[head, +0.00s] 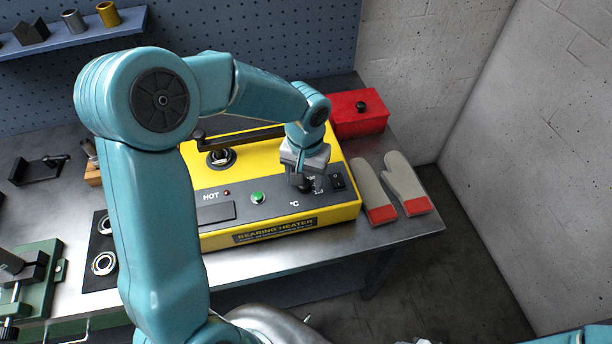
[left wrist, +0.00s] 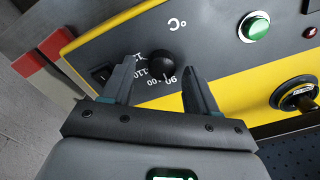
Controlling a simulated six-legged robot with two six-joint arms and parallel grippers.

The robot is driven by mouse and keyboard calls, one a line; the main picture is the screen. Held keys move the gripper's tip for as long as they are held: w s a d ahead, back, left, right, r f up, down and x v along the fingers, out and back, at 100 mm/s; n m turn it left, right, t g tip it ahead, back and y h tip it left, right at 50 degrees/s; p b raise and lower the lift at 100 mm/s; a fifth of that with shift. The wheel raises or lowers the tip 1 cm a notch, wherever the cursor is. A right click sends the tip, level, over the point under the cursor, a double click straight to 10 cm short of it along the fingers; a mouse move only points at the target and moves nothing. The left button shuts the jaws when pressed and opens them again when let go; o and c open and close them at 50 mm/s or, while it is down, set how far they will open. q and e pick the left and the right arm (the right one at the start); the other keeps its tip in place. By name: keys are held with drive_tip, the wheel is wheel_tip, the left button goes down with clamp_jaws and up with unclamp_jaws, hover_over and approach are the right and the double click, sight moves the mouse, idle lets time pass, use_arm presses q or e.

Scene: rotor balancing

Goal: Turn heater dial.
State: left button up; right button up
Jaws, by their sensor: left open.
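The yellow bearing heater (head: 270,222) stands on the metal bench, with a grey control panel on top. Its black dial (left wrist: 163,63) shows in the left wrist view, with numbers such as 90, 100 and 110 printed around it. In the head view the dial is mostly hidden behind my left gripper (head: 304,183), which points down over the panel's right part. My left gripper is open, and in the left wrist view its fingers (left wrist: 158,88) stand to either side just short of the dial. I cannot tell if they touch it. My right gripper is not in view.
A green button (head: 257,197) and a small red HOT lamp (head: 227,193) sit left of the dial; a black switch (head: 337,181) sits right. A red box (head: 358,115) and mitts (head: 394,189) lie right of the heater. Bearings (head: 104,263) lie on a dark mat at left.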

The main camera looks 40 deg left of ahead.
use_arm(q)
drive_tip(key=shift+s+a+f, duration=0.2)
drive_tip(key=shift+f, duration=0.35)
drive_tip(key=shift+w+d, duration=0.15)
drive_tip(key=shift+d, duration=0.1)
drive_tip(key=shift+a, duration=0.2)
drive_tip(key=c, duration=1)
drive_tip(key=shift+c, duration=0.2)
drive_tip(key=m, duration=0.3)
drive_tip(key=shift+m+b, duration=0.4)
drive_tip(key=shift+m, duration=1.9)
